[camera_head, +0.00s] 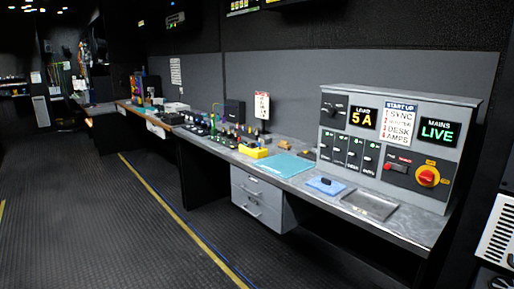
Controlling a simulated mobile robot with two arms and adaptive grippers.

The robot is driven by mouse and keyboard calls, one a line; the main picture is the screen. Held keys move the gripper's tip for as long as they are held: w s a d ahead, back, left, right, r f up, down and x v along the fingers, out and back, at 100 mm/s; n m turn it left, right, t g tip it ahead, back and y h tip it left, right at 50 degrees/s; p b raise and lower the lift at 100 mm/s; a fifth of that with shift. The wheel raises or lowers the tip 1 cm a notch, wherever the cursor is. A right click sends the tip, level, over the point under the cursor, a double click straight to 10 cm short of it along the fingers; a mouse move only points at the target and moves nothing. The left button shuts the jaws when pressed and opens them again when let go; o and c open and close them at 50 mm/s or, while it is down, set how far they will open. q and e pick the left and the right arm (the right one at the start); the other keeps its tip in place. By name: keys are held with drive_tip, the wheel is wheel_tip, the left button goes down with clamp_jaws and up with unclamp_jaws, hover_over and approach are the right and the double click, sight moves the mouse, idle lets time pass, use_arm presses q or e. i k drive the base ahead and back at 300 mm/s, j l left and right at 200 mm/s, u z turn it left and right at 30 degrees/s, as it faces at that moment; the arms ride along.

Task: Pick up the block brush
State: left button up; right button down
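I cannot single out the block brush for certain at this size. A small brown block (285,146) lies at the back of the grey worktop (405,224), behind a teal mat (284,165); it may be the brush. A second small brownish item (310,154) lies to its right, close to the control panel. Neither of my grippers is in view.
A grey control panel (464,132) with switches and a red-yellow knob stands on the right. In front are a blue item with a dark top (326,186) and a grey tray (370,205). A yellow item (253,152) sits left. Drawers (262,200) are below; the floor is clear.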

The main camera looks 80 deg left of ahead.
sight(284, 145)
drive_tip(key=u, duration=2.6)
drive_tip(key=i+j+u, duration=0.75)
drive_tip(key=i, duration=0.2)
drive_tip(key=i+u, duration=0.4)
drive_tip(key=i+j+z, duration=0.15)
drive_tip(key=i, duration=0.3)
drive_tip(key=i+z, duration=0.2)
drive_tip(key=i, duration=0.3)
drive_tip(key=i+j+z, duration=0.15)
drive_tip(key=i, duration=0.3)
drive_tip(key=i+j+z, duration=0.15)
drive_tip(key=i+j, duration=0.25)
